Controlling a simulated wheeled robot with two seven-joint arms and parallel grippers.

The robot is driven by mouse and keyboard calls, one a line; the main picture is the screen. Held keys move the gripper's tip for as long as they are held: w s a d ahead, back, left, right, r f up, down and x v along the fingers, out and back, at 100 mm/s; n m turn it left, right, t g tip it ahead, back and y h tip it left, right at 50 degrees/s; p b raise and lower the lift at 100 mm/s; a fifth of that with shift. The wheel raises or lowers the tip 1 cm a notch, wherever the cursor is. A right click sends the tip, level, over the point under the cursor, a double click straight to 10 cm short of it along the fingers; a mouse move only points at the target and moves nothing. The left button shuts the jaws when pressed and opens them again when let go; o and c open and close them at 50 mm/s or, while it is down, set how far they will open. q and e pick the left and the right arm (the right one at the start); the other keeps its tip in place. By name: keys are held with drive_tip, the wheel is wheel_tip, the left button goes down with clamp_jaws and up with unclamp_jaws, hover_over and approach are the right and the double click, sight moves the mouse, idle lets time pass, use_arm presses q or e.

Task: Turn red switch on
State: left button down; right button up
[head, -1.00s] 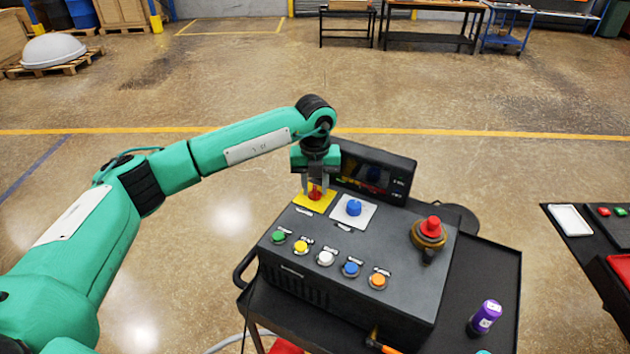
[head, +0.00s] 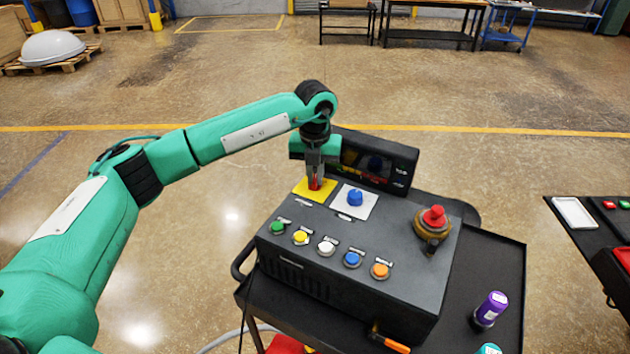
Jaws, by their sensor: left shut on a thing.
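The red switch (head: 315,184) sits on a yellow square plate (head: 303,190) at the back left of the dark control box (head: 330,250). My left gripper (head: 315,177) points down from above and is shut on the red switch, one finger on each side. The fingers hide part of the switch, so its exact angle is hard to tell. My right gripper is not in view.
A blue switch (head: 355,197) on a white plate stands close to the right. Coloured buttons line the box front, and a red emergency knob (head: 433,216) is at right. A small screen (head: 375,163) stands behind. A purple bottle (head: 489,309) stands on the cart.

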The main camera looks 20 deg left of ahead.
use_arm(q)
drive_tip(key=m+b, duration=0.5)
drive_tip(key=b, duration=0.1)
drive_tip(key=shift+f+b, duration=0.2)
drive_tip(key=shift+b, duration=0.2)
drive_tip(key=m+b, duration=0.2)
drive_tip(key=shift+m, duration=0.4)
drive_tip(key=shift+r+m+b, duration=0.2)
drive_tip(key=shift+m+b, duration=0.65)
drive_tip(key=shift+m, duration=0.15)
drive_tip(key=shift+r, duration=0.1)
drive_tip(key=c, duration=1.5)
unclamp_jaws()
